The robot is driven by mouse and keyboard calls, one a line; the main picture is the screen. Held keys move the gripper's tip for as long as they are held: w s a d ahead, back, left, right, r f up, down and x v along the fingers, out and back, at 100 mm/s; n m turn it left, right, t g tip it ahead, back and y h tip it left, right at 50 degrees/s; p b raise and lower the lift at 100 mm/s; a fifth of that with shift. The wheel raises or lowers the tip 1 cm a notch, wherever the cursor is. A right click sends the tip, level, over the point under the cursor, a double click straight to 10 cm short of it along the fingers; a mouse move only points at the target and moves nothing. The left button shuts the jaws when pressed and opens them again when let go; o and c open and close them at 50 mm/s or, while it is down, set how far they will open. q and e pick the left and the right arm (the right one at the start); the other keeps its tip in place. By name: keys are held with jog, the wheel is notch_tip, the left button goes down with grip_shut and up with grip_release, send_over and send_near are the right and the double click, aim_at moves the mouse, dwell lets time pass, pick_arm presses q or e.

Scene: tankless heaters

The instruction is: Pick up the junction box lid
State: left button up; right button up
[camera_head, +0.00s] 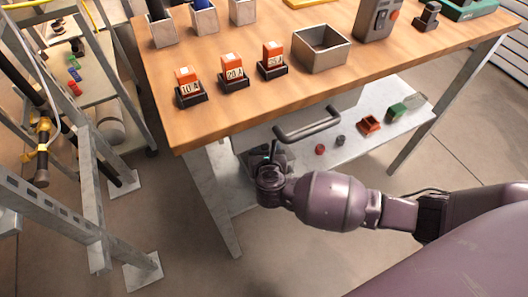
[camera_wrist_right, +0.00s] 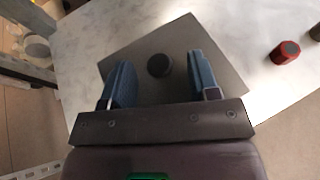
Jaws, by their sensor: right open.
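The junction box lid appears to be the flat dark grey square plate (camera_wrist_right: 225,75) on the lower shelf, with a round black knob (camera_wrist_right: 159,66) at its middle. My right gripper (camera_wrist_right: 160,72) is open above the plate, one blue-padded finger on each side of the knob in the right wrist view. The knob appears free between the fingers; the height gap is hard to judge. In the head view my right gripper (camera_head: 268,160) reaches under the tabletop's front edge, and only a dark part of the plate shows around it. My left gripper is not in view.
A drawer handle (camera_head: 308,124) juts out close above my right gripper. The wooden tabletop (camera_head: 220,55) holds breakers and a metal box (camera_head: 322,50).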

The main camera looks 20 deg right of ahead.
jog(key=shift+w+d+f, duration=0.15)
jog(key=shift+w+f, duration=0.05)
jog(key=shift+w, duration=0.2)
jog(key=shift+c, duration=0.3)
jog(key=c, duration=1)
jog(key=shift+o, duration=0.2)
jog(key=shift+r, duration=0.15)
